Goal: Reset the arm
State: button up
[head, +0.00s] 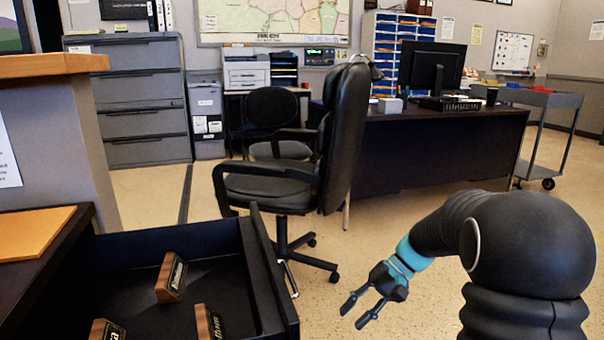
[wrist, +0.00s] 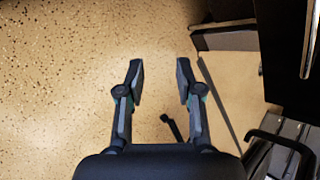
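My gripper (head: 360,309) hangs at the end of my arm at the lower right of the head view, over bare floor and to the right of an open drawer. In the wrist view my gripper (wrist: 160,82) has its two fingers spread apart with nothing between them but speckled floor. It is open and empty, and it touches nothing that I can see.
The open dark drawer (head: 262,270) at the lower left holds wooden name blocks, one (head: 171,277) near its middle. A black office chair (head: 285,190) stands beyond it. A dark desk (head: 440,150) and grey cart (head: 540,98) stand behind. Floor (head: 400,215) between is clear.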

jog(key=s+d+r+n+t+h+p, duration=0.1)
jog(key=s+r+t+h+p, duration=0.2)
jog(key=s+r, duration=0.4)
jog(key=s+d+r+n+t+h+p, duration=0.1)
jog(key=s+r+t+h, duration=0.4)
jog(key=s, duration=1)
notch_tip(320, 180, up, 3)
jog(key=shift+s+d+r+n+p, duration=0.15)
jog(key=shift+d+n+p, duration=0.15)
jog(key=shift+d+p, duration=0.55)
